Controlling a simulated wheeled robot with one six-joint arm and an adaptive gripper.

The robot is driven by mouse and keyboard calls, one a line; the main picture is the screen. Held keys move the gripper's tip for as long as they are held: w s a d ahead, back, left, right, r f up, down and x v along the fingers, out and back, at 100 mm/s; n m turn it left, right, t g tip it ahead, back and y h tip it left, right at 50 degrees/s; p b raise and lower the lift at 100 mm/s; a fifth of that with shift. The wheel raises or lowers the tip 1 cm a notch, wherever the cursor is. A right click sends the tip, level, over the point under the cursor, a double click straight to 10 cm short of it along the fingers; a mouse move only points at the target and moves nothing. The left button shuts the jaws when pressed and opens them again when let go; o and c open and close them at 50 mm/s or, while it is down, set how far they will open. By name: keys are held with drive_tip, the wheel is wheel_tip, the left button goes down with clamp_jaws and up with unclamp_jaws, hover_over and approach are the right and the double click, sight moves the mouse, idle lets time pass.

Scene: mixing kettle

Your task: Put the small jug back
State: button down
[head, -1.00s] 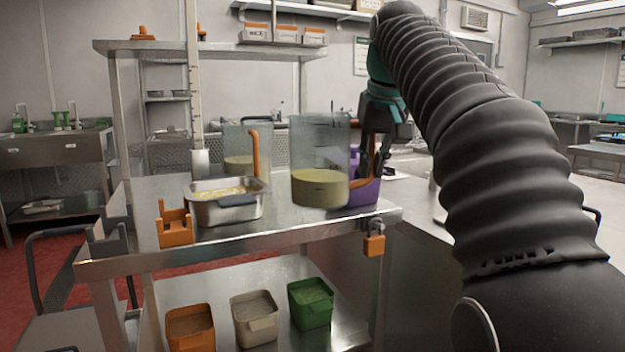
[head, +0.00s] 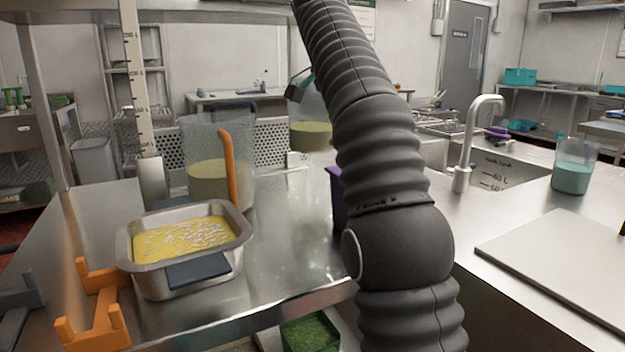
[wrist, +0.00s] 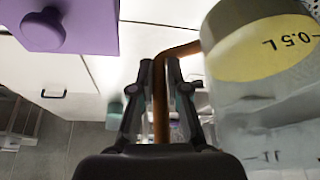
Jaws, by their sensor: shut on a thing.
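A clear jug (head: 311,112) with yellowish liquid is held up behind the table in the head view, partly hidden by my arm. In the wrist view the jug (wrist: 262,90) fills the right side, with a 0.5 L mark, and its brown-orange handle (wrist: 161,105) runs between my fingers. My gripper (wrist: 160,75) is shut on that handle. In the head view my fingers are mostly hidden. A larger clear jug (head: 205,150) with an orange handle stands on the steel table (head: 285,235).
A steel pan (head: 140,270) of yellow food and an orange holder (head: 95,320) are at the table's left. A purple container (head: 338,200) is half hidden by my arm; purple also shows in the wrist view (wrist: 75,25). A sink tap (head: 468,140), teal-filled jug (head: 573,172) and white board (head: 560,260) are right.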

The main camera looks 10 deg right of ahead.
drive_tip(key=shift+w+a+f, duration=0.15)
drive_tip(key=shift+w+f, duration=0.15)
drive_tip(key=shift+d+f, duration=0.2)
drive_tip(key=shift+f, duration=1.35)
drive_tip(key=shift+f+b, duration=0.85)
drive_tip(key=shift+f, duration=2.3)
drive_tip(key=shift+f, duration=0.2)
drive_tip(key=c, duration=1.2)
unclamp_jaws()
drive_tip(key=shift+o, duration=0.2)
drive_tip(key=shift+r, duration=0.1)
drive_tip(key=p+v, duration=0.1)
drive_tip(key=v, duration=1.1)
drive_tip(key=shift+p, duration=0.35)
